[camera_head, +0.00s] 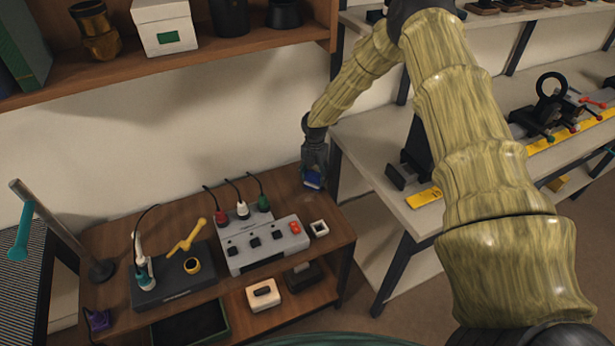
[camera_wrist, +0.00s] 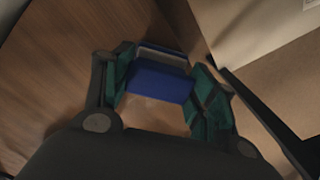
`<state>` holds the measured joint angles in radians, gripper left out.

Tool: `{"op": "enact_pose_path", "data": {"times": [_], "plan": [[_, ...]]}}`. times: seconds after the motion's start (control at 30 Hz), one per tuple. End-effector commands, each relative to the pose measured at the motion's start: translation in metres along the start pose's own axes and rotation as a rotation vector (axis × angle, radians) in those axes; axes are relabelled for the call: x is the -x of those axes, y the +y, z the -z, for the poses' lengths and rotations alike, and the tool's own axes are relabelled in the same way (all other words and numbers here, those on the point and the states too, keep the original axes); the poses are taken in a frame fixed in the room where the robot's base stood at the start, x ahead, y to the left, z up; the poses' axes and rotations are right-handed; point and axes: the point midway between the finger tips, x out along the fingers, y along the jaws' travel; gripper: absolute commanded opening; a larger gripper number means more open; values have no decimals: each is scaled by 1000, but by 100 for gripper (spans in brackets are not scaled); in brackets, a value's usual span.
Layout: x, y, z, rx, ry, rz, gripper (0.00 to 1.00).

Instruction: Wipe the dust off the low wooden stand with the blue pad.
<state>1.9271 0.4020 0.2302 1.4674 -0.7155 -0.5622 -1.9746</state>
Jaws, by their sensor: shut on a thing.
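The blue pad (camera_head: 312,179) is in my gripper (camera_head: 314,172), at the back right corner of the low wooden stand (camera_head: 290,205). In the wrist view the pad (camera_wrist: 160,82) sits between the two green-lined fingers of my gripper (camera_wrist: 160,88), which are shut on it. The pad has a blue face and a greyish back part. The wooden top (camera_wrist: 60,75) lies below and to the left of it. I cannot tell whether the pad touches the wood. Dust is not clearly visible in either view.
A grey box with switches (camera_head: 262,243) and cables stands on the stand, with a small white square piece (camera_head: 319,228) beside it. A dark soldering base (camera_head: 175,277) is at left. A pale bench (camera_head: 385,165) stands close to the right. A shelf (camera_head: 200,50) hangs above.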

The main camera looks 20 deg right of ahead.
Motion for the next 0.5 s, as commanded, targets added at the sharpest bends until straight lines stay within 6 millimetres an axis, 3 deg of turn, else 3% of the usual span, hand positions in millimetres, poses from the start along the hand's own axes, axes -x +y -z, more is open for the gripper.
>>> {"op": "enact_pose_path", "data": {"times": [0.27, 0.4, 0.5], "plan": [[-1, -18, -20, -2, 0, 0, 35], [27, -16, -18, 0, -1, -2, 35], [34, -16, -18, 0, 0, -1, 35]]}}
